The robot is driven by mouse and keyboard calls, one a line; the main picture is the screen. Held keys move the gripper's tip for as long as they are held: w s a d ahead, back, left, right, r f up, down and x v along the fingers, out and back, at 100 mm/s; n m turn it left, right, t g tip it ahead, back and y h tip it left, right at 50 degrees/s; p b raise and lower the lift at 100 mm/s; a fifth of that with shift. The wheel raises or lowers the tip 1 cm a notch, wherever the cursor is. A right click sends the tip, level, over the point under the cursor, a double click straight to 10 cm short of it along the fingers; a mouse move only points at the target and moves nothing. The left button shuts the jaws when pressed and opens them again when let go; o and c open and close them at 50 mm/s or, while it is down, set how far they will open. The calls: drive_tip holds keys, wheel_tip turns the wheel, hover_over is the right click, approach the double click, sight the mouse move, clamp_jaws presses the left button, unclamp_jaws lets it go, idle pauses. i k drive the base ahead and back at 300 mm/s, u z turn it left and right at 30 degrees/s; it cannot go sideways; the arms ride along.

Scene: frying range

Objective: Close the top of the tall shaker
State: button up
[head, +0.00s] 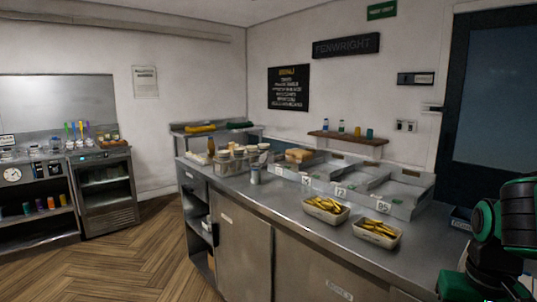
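A brown bottle-like thing (211,147) stands farther back at the counter's left end. Part of my green and black arm shows at the lower right, well away from the cylinder. My gripper is not in view.
The steel counter (237,187) holds two tubs of yellow food (326,216) (377,240) at its front right. Numbered bays (346,182) line its back, and cups (237,151) crowd its left end. A glass-fronted fridge (105,190) stands at left. The wooden floor (130,250) before it is clear.

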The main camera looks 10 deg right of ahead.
sight(263, 159)
drive_tip(key=i, duration=0.35)
drive_tip(key=u, duration=0.05)
drive_tip(key=k, duration=1.3)
drive_tip(key=u, duration=0.45)
drive_tip(key=i, duration=1.8)
drive_tip(key=z, duration=0.65)
